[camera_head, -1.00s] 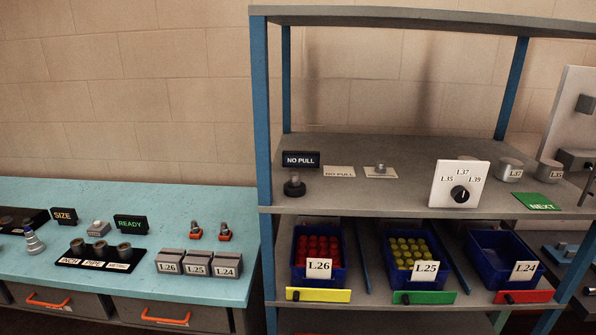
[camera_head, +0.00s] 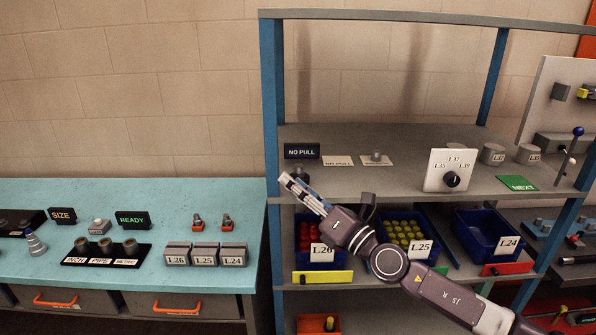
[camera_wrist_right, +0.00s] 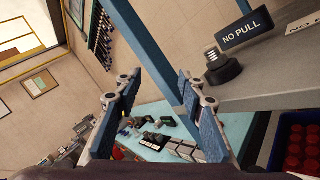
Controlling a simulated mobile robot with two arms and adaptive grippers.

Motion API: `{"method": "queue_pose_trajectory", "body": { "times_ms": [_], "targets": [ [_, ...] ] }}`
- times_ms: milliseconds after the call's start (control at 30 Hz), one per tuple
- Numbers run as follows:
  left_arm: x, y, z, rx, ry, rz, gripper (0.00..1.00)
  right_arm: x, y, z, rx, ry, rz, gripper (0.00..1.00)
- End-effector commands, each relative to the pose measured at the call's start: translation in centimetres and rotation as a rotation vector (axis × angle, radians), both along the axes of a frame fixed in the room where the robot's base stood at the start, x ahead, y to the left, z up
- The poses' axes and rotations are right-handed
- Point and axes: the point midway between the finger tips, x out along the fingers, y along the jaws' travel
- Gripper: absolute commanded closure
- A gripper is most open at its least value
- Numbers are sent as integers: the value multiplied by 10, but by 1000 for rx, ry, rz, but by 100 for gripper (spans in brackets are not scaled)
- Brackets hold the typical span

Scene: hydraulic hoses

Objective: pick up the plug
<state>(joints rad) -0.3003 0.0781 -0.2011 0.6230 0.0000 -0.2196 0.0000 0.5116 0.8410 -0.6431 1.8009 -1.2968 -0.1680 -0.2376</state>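Which object is the plug is not marked. Red capped pieces (camera_head: 304,236) fill the blue bin labelled L.26, and yellow ones (camera_head: 404,229) fill the bin labelled L.25. The bin L.24 (camera_head: 488,232) looks empty. A dark round fitting with a ribbed metal stem (camera_wrist_right: 223,68) stands beside the NO PULL sign (camera_wrist_right: 247,30). In the head view my right gripper (camera_head: 291,182) is in front of the upper shelf's left front edge, partly covering that fitting. In the right wrist view its fingers (camera_wrist_right: 157,80) are apart with nothing between them. My left gripper is not in view.
A blue post (camera_head: 272,110) of the rack stands close to my right gripper. The turquoise bench (camera_head: 150,195) at left holds SIZE (camera_head: 62,214) and READY (camera_head: 132,218) signs, and grey blocks (camera_head: 205,254). A dial panel (camera_head: 451,170) stands on the upper shelf.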

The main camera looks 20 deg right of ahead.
Motion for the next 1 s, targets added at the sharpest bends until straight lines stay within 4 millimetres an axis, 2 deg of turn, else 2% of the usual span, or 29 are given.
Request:
{"method": "queue_pose_trajectory", "body": {
  "times_ms": [33, 100, 200, 300, 467, 1000],
  "targets": [
    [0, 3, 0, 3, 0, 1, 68, 8, -8, 7, -144, -35, 2, 63],
    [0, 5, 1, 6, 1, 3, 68, 18, -20, 7, -338, -61, 3, 63],
    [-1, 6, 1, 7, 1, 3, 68, 28, -43, 3, -549, -71, -8, 63],
    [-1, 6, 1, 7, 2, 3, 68, 34, -60, 1, -672, -69, -20, 63],
    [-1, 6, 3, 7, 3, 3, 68, 46, -64, -1, -726, -65, -27, 63],
    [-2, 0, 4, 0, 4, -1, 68, 102, -39, -8, -720, -65, -25, 63]
  ]
}}
